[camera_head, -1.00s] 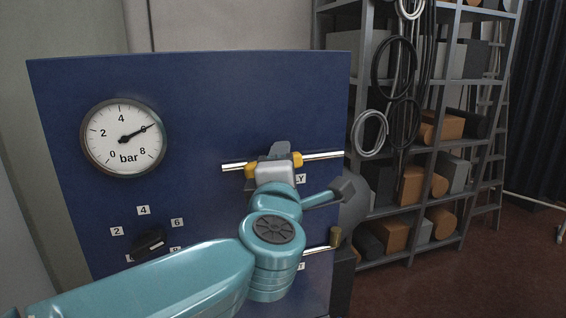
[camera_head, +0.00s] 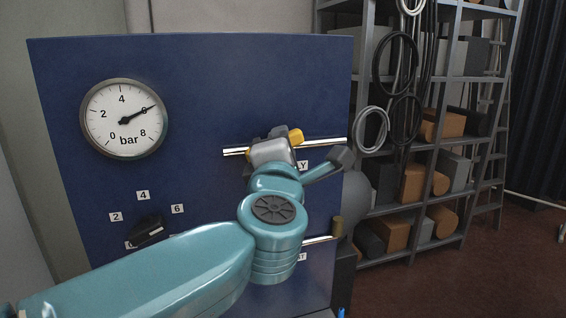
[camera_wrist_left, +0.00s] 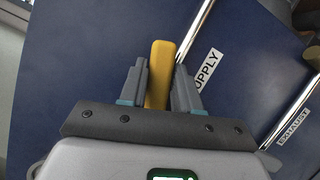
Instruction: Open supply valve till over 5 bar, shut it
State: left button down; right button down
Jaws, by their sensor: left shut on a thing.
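The yellow supply valve handle (camera_head: 296,136) is on the upper pipe of a blue panel (camera_head: 210,90). It slants across the pipe, rising to the right. My left gripper (camera_head: 281,137) is shut on this handle and hides its middle and lower end. In the left wrist view, the handle (camera_wrist_left: 160,72) stands between the two fingers (camera_wrist_left: 160,82), at an angle to the pipe beside the SUPPLY label (camera_wrist_left: 208,71). The round pressure gauge (camera_head: 124,118) has its needle at about 6 bar. My right gripper is not in view.
A lower pipe (camera_head: 315,240) with a brass-coloured part (camera_head: 337,229) runs below, partly behind my arm. A black knob (camera_head: 147,232) with number labels sits at lower left. A loaded shelf (camera_head: 415,150) stands to the right of the panel.

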pick_arm(q)
jog(key=n+y+b, duration=0.1)
jog(key=n+b, duration=0.1)
jog(key=n, duration=0.1)
jog(key=a+r+n+t+b, duration=0.1)
jog(key=n+b, duration=0.2)
jog(key=r+n+t+y+b, duration=0.1)
jog(key=n+b, duration=0.1)
jog(key=b, duration=0.1)
jog(key=shift+s+a+n+y, duration=0.3)
jog(key=shift+n, duration=0.1)
jog(key=n+y, duration=0.1)
jog(key=n+b, duration=0.1)
jog(key=n, duration=0.1)
jog(key=a+n+y+b, duration=0.1)
jog(key=n, duration=0.1)
jog(key=shift+s+a+r+t+y, duration=0.1)
jog(key=shift+s+r+t+y, duration=0.1)
jog(key=shift+r+t+y, duration=0.15)
jog(key=shift+s+a+r+n+y+b, duration=0.15)
jog(key=shift+a+n+y+b, duration=0.25)
jog(key=shift+n, duration=0.5)
jog(key=shift+a+r+n+y+b, duration=0.1)
jog(key=shift+n+y+b, duration=0.1)
jog(key=shift+n+y, duration=0.5)
jog(key=shift+s+a+r+n+y+b, duration=0.1)
jog(key=shift+a+r+n+y+b, duration=0.15)
jog(key=shift+n, duration=0.85)
